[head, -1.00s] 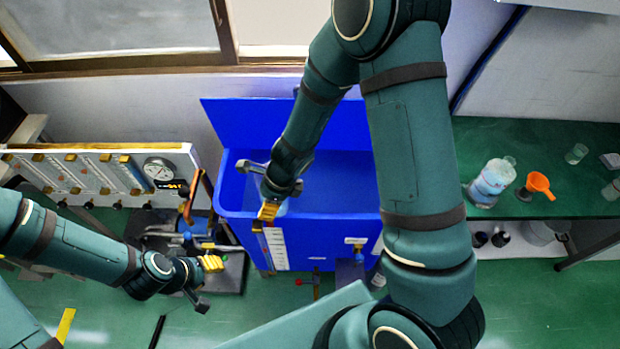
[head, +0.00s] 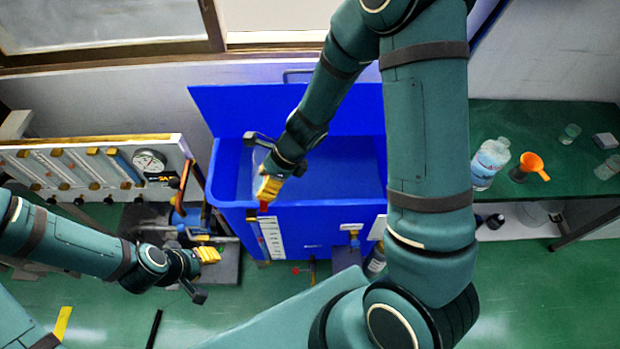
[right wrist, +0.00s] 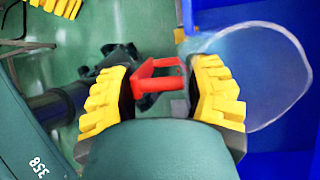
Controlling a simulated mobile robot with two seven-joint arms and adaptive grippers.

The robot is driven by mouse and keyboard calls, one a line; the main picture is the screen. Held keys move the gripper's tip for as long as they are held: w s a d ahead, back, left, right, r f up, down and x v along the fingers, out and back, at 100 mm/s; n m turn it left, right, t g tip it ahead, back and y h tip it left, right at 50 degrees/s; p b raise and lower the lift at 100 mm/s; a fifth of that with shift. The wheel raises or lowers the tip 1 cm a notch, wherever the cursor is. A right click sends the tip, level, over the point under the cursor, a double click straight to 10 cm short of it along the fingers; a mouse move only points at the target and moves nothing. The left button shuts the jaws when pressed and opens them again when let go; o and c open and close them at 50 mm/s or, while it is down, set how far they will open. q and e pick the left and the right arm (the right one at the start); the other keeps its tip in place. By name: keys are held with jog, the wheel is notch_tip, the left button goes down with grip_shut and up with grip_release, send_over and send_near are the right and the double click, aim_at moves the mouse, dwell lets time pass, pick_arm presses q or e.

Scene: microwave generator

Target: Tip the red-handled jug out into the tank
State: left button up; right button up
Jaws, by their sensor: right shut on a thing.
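The blue tank (head: 330,222) stands at the middle of the head view with its lid raised at the back. My right gripper (head: 265,192) is at the tank's front left rim. In the right wrist view my right gripper (right wrist: 165,88) is shut on the red handle (right wrist: 158,66) of the jug. The jug's clear body (right wrist: 262,75) extends to the right, over blue tank surfaces; whether it holds liquid I cannot tell. In the head view the gripper mostly hides the jug. My left gripper (head: 203,275) is low at the left, away from the tank; its opening is unclear.
A panel with a gauge (head: 149,161) stands left of the tank. On the green bench at right are a clear bottle (head: 489,163), an orange funnel (head: 533,164) and glassware. Equipment on a dark base (head: 225,262) sits at the tank's left front.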

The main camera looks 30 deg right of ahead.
jog(key=d+y+b, duration=0.6)
jog(key=y+b, duration=0.1)
jog(key=shift+d+f+m+y+b, duration=0.2)
jog(key=shift+m+y+b, duration=0.1)
jog(key=shift+m, duration=0.1)
dwell(0.6)
